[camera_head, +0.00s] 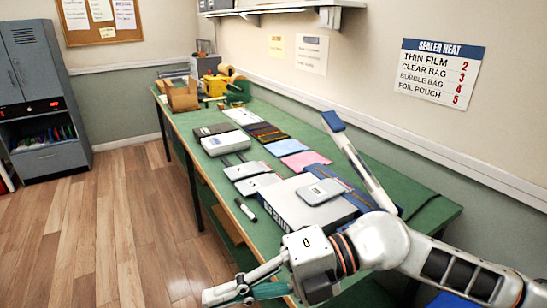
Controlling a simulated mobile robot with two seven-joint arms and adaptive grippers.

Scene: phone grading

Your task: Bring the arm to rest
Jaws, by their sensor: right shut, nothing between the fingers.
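My right arm (380,240) comes in from the right and reaches over the front edge of the green bench (440,210). My right gripper (226,294) is at the bottom, in front of the bench edge, pointing left. Its fingers are shut and I see nothing held in them. A grey box (290,207) with a pale, phone-like device (322,191) on top stands on the bench behind the gripper and wrist. My left gripper is not in view.
A raised white lever with a blue tip (333,121) stands close behind my right arm. A black marker (246,210) lies near the bench edge. Pouches (304,160) and a cardboard box (180,97) are farther back. The wooden floor (120,220) at left is clear.

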